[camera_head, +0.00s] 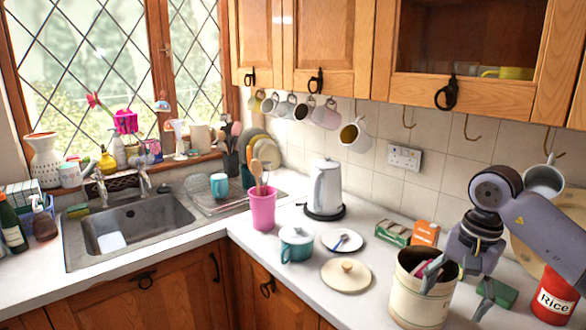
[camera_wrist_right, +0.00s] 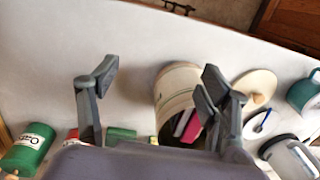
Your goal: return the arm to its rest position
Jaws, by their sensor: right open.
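My right arm (camera_head: 540,215) comes in from the right edge in the head view. Its right gripper (camera_head: 460,286) points down over the counter and is open and empty. One finger overlaps the rim of a cream crock (camera_head: 415,305); the other is to the right of it, in front of a green item (camera_head: 500,292). In the right wrist view the two fingers of the gripper (camera_wrist_right: 156,82) are spread wide, with the crock (camera_wrist_right: 175,84) partly between them in the picture. I cannot tell whether a finger touches it. My left gripper is not in view.
A red rice tin (camera_head: 553,300) stands right of the gripper. A pale lid (camera_head: 346,275), a teal pot (camera_head: 296,244), a plate (camera_head: 342,241) and a kettle (camera_head: 326,188) stand to the left. Mugs hang on hooks, one white mug (camera_head: 543,178) close to my arm.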

